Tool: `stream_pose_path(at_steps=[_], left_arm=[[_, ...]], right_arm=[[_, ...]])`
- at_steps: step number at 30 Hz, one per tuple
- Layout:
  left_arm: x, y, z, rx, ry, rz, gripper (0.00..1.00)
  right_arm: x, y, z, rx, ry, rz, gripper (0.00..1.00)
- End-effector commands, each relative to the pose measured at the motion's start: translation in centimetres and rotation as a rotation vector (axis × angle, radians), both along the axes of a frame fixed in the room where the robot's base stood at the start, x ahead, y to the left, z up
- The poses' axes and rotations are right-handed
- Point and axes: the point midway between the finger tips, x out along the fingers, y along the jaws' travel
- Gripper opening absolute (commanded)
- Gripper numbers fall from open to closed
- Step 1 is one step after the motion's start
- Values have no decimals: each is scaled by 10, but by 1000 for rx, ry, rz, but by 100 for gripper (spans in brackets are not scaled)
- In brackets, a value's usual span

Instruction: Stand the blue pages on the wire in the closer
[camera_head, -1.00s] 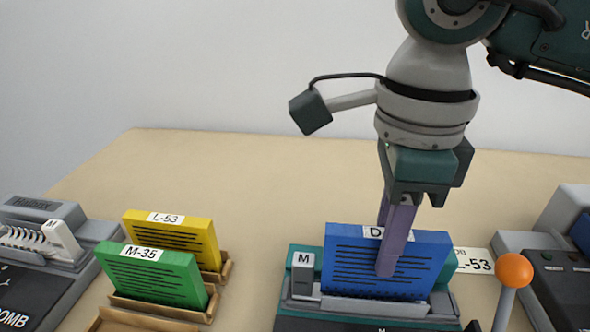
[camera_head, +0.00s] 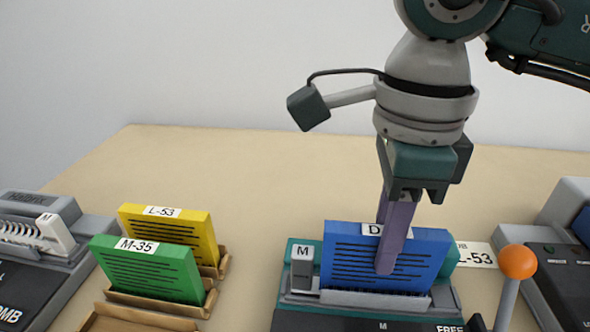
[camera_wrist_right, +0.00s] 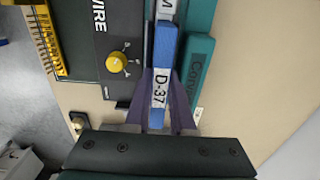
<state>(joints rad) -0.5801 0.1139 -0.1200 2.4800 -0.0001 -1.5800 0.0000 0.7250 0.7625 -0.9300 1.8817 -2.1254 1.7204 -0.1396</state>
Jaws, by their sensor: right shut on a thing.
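The blue pages (camera_head: 350,262) stand upright in the closer (camera_head: 292,318), a grey and teal machine at the lower middle of the head view. Their lower edge is at the closer's grey slot; the wire itself cannot be made out. My right gripper (camera_head: 390,255) is shut on the blue pages from above, one finger in front and one behind. In the right wrist view the blue pages (camera_wrist_right: 163,70) show their D-37 label between the two purple fingers (camera_wrist_right: 160,100). My left gripper is not in view.
Green pages (camera_head: 150,270) marked M-35 and yellow pages (camera_head: 180,232) marked L-53 stand in brown holders to the left. A comb machine (camera_head: 35,250) is at far left. An orange-knobbed lever (camera_head: 517,262) and another dark machine (camera_head: 570,270) are at the right.

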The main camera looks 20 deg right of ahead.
Motion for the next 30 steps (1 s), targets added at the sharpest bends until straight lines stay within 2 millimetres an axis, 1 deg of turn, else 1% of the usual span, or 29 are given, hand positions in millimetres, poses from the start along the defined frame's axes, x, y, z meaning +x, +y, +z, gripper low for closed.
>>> stream_pose_path(at_steps=[4,5,8,17,20,30], left_arm=[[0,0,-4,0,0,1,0],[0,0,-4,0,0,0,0],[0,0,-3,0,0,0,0],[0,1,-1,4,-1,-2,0],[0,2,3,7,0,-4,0],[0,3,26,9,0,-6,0]], right_arm=[[0,0,-4,-1,-1,0,0],[0,0,-4,-1,-1,0,23],[0,0,-3,-1,-1,0,34],[0,0,-1,0,0,0,35],[0,0,4,0,0,0,35],[0,0,35,-1,-1,-1,35]])
